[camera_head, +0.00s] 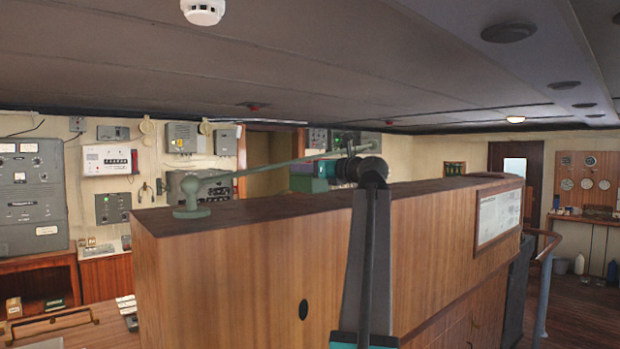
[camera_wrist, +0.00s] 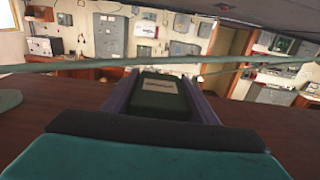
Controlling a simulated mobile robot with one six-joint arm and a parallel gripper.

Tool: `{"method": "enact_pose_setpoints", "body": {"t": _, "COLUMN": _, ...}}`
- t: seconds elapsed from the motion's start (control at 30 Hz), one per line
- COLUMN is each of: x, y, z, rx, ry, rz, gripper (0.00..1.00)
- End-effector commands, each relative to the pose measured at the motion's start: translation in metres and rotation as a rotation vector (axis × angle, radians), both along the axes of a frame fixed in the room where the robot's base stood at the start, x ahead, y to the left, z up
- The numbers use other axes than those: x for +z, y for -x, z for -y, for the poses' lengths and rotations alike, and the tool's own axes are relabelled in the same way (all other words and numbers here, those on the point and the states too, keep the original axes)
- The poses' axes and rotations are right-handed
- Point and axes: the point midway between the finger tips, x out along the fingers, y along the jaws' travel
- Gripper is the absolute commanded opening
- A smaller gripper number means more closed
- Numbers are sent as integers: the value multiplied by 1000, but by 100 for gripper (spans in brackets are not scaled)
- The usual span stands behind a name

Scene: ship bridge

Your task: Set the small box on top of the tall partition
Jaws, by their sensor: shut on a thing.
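The small box is dark green with a pale label and sits between my gripper's two purple fingers in the wrist view (camera_wrist: 160,98). My gripper (camera_wrist: 160,80) is shut on it. The tall partition (camera_head: 240,262) is wood-panelled with a dark brown top. I cannot tell whether the box touches the top. My arm hides part of the partition.
A green lamp (camera_head: 192,206) stands on the partition's left end, and its long thin arm stretches right, close to my gripper. The low ceiling (camera_head: 260,60) is overhead. A framed panel (camera_head: 498,216) hangs on the partition's right side.

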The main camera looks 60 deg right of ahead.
Motion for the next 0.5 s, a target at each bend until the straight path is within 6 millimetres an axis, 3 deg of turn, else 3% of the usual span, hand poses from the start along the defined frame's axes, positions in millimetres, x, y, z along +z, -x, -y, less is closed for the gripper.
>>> {"method": "enact_pose_setpoints", "body": {"t": 0.5, "x": -32, "y": 1, "z": -2, "rx": 1, "ry": 0, "rz": 1, "gripper": 23}}
